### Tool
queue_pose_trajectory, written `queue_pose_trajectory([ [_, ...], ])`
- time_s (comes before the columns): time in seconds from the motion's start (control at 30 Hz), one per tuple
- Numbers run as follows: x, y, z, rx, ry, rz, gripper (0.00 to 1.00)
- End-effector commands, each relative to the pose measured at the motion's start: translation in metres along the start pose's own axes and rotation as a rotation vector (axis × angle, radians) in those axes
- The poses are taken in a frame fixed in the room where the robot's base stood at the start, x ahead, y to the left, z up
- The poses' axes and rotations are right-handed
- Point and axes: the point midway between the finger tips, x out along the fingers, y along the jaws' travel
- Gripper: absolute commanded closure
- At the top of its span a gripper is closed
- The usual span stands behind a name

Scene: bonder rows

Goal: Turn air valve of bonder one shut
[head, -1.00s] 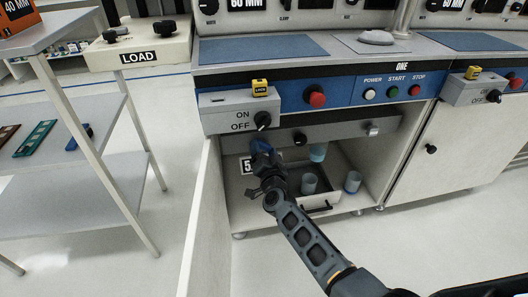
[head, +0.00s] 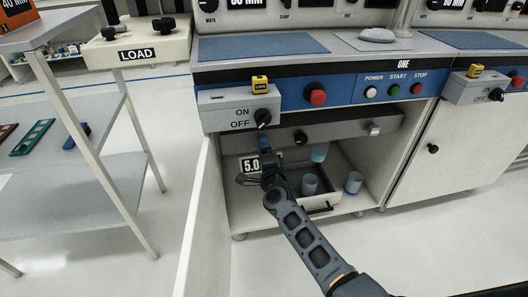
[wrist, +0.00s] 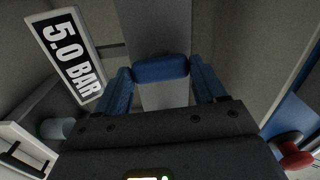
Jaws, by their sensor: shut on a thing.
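Bonder one (head: 402,65) bears the sign ONE, and its lower cabinet is open. In the wrist view a rounded blue handle (wrist: 161,68), which looks like the air valve's, lies crosswise between the two blue fingers of my gripper (wrist: 161,80). My gripper is shut on it, in front of a grey bar. In the head view my gripper (head: 266,147) is inside the cabinet opening, below the ON/OFF switch box, and the arm hides much of the valve. A 5.0 BAR label (wrist: 72,55) is left of the handle; it also shows in the head view (head: 249,165).
The open cabinet door (head: 203,220) stands left of the arm. An open drawer (head: 318,206) with cups is below right. Above are the ON/OFF switch box (head: 222,115) and a red button (head: 318,97). A shelf rack (head: 85,200) stands at the left.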

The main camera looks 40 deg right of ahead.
Motion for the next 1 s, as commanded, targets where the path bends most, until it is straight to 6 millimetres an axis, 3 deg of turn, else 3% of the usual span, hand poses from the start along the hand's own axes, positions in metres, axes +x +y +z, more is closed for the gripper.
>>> queue_pose_trajectory([
  [0.73, -0.0005, 0.0014, -0.0009, 0.093, 0.001, 0.003, 0.6],
  [0.77, -0.0005, 0.0015, -0.0009, 0.093, 0.001, 0.003, 0.29],
  [1.0, -0.0003, 0.0008, -0.0006, 0.091, 0.001, 0.001, 0.06],
])
